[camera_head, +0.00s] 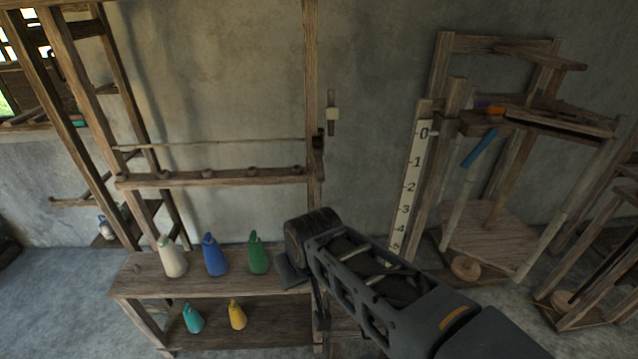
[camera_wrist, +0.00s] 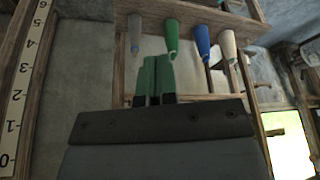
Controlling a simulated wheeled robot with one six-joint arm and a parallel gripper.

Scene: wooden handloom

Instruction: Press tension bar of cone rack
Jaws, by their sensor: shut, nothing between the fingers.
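The cone rack is a wooden frame with a shelf (camera_head: 135,280) of cones at the left of the head view. A thin pale rod (camera_head: 210,145), which looks like the tension bar, runs across it above a pegged rail (camera_head: 215,178). My gripper shows in the wrist view (camera_wrist: 156,65) with its two green fingers together and nothing between them. In the head view my arm reaches in from the lower right to the right end of the shelf, below the rod; the fingertips cannot be made out there.
Cream (camera_head: 171,256), blue (camera_head: 214,255) and green (camera_head: 258,252) cones stand on the shelf; teal (camera_head: 193,318) and yellow (camera_head: 237,314) ones stand below. A numbered scale (camera_head: 411,185) and another wooden frame (camera_head: 490,235) stand at the right. Bare wall lies behind the rod.

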